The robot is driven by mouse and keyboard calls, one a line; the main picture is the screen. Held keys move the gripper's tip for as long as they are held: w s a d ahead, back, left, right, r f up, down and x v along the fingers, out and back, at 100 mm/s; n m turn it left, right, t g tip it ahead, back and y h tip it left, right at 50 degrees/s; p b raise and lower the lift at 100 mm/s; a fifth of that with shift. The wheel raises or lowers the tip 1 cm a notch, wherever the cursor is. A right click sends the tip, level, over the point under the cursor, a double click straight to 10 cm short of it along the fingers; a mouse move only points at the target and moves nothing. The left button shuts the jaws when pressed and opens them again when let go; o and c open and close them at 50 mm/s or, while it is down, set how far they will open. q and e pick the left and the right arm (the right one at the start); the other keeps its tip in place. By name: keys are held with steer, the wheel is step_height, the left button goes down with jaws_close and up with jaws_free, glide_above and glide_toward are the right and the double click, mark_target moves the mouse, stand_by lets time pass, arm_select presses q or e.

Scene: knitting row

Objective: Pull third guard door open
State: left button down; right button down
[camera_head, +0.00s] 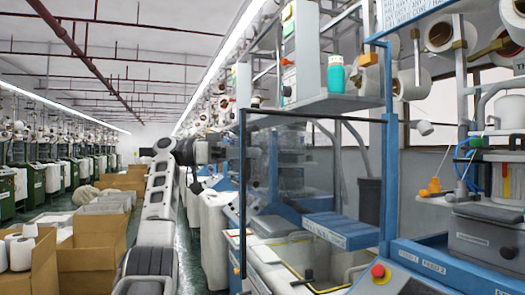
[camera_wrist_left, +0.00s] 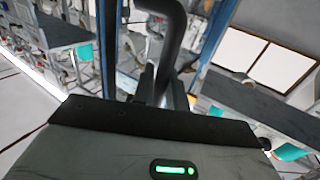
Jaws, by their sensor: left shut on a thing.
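The guard door (camera_head: 310,114) is a clear panel in a thin dark frame. It meets a blue post (camera_head: 389,150) on its right, and its left edge looks swung out toward the aisle. My left gripper (camera_head: 249,151) is at the upper part of that left edge, partly seen through the panel. In the left wrist view the gripper (camera_wrist_left: 162,88) is shut on a black tubular handle (camera_wrist_left: 176,35). The exact contact at the fingertips is partly hidden by the gripper body. My right gripper is not in view.
A red button (camera_head: 378,271) sits on the blue machine front at the lower right. A blue labelled ledge (camera_head: 338,229) shows through the door. Cardboard boxes (camera_head: 90,260) stand on the left. The aisle floor beyond them is partly clear.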

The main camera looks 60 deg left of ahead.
arm_select(q)
steer(key=shift+a, duration=0.1)
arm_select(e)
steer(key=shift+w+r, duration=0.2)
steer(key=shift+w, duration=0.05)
arm_select(q)
steer(key=c, duration=1.5)
jaws_free()
steer(key=shift+w, duration=0.15)
steer(key=p+v, duration=0.2)
steer(key=v, duration=0.5)
steer(key=shift+s, duration=0.25)
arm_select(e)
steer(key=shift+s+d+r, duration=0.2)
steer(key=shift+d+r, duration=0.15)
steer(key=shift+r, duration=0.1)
arm_select(q)
steer(key=shift+a, duration=0.1)
